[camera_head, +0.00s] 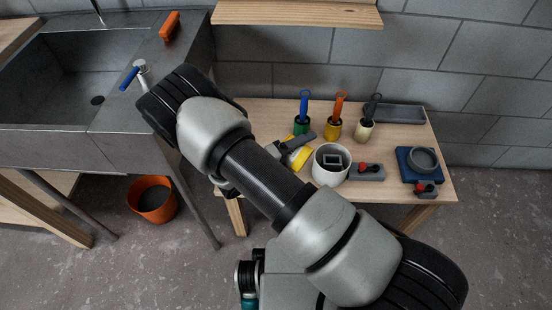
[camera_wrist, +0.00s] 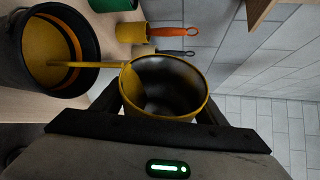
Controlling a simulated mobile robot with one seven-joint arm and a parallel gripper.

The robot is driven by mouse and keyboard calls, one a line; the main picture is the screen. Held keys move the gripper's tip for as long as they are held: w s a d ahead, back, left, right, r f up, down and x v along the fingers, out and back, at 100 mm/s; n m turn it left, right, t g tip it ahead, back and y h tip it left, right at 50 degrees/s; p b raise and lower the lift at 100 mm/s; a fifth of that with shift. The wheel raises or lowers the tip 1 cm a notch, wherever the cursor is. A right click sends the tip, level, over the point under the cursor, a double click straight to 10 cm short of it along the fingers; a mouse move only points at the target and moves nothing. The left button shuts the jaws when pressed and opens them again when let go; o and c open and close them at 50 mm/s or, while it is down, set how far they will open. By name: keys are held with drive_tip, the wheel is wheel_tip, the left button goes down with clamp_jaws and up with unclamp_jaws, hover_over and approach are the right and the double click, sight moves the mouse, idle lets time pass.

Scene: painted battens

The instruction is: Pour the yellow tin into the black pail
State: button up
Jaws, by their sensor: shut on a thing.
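My gripper (camera_wrist: 160,105) is shut on the yellow tin (camera_wrist: 192,103), one finger on each side of it. The tin is tipped, its dark inside showing. A yellow stream (camera_wrist: 97,64) runs from its rim into the black pail (camera_wrist: 92,72), at the upper left of the wrist view. Yellow paint (camera_wrist: 50,45) lies inside the pail. In the head view the tin (camera_head: 301,159) shows partly beside my gripper (camera_head: 292,148), over the table. I cannot make out the black pail there; my arm covers that part.
Green (camera_head: 302,127), yellow (camera_head: 333,131) and cream (camera_head: 364,130) pots with brushes stand at the table's back. A white pot (camera_head: 330,176) stands right of the tin. A blue block (camera_head: 407,168) with a grey ring is further right. An orange bucket (camera_head: 153,205) is on the floor.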

drive_tip(key=shift+w+a+r, duration=0.2)
drive_tip(key=shift+a, duration=0.05)
idle(0.3)
drive_tip(key=shift+w+a+f+n+h+b, duration=0.2)
drive_tip(key=shift+f+n+h+b, duration=0.15)
drive_tip(key=shift+n+h+b, duration=0.4)
idle(0.9)
drive_tip(key=shift+a+r+n, duration=0.1)
drive_tip(key=shift+n, duration=0.25)
